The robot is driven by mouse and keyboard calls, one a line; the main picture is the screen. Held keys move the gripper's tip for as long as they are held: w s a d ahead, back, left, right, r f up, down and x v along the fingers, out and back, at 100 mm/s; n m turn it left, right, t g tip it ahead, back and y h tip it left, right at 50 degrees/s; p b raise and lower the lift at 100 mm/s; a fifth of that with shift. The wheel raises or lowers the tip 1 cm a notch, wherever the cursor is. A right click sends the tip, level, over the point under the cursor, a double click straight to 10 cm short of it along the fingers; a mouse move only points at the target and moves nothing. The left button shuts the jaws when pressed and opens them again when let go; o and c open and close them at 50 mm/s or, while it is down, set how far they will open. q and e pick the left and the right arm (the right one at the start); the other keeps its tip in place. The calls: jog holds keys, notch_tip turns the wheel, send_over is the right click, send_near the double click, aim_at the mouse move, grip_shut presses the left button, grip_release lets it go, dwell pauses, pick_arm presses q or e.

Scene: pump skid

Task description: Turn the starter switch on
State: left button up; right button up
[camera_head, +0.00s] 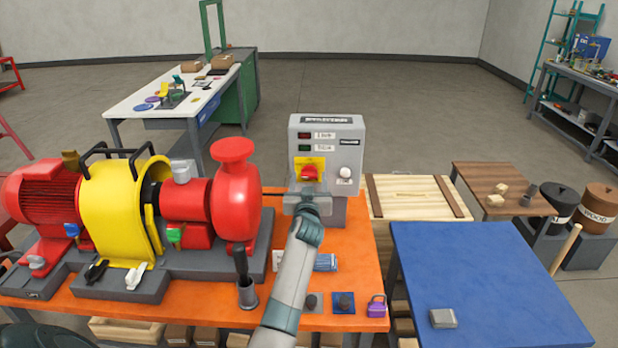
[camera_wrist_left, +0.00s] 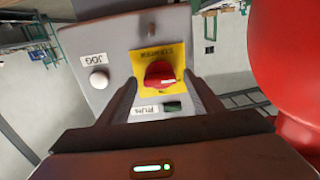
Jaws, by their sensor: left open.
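The grey starter box (camera_head: 348,135) stands on the orange bench, behind my left gripper. Its red rotary switch (camera_head: 309,172) sits on a yellow plate (camera_head: 299,163). My left gripper (camera_head: 308,198) is right in front of the box, just below the switch in the head view. In the left wrist view the picture is turned over, and the red knob (camera_wrist_left: 160,73) shows between the two fingertips (camera_wrist_left: 162,85) of the open gripper. A white mark on the knob points to the right there. I cannot tell whether the fingers touch the knob. My right gripper is out of view.
A white push button (camera_head: 344,172) sits beside the switch. A red and yellow pump set (camera_head: 125,210) stands close on the left. A cup (camera_head: 247,295) and a purple padlock (camera_head: 376,306) are on the orange bench (camera_head: 372,262). A blue table (camera_head: 480,270) is at the right.

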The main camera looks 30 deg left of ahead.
pick_arm(q)
jog(key=shift+w+a, duration=0.1)
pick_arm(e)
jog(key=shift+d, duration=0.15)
pick_arm(q)
jog(key=c, duration=1.1)
jog(key=shift+o, duration=0.2)
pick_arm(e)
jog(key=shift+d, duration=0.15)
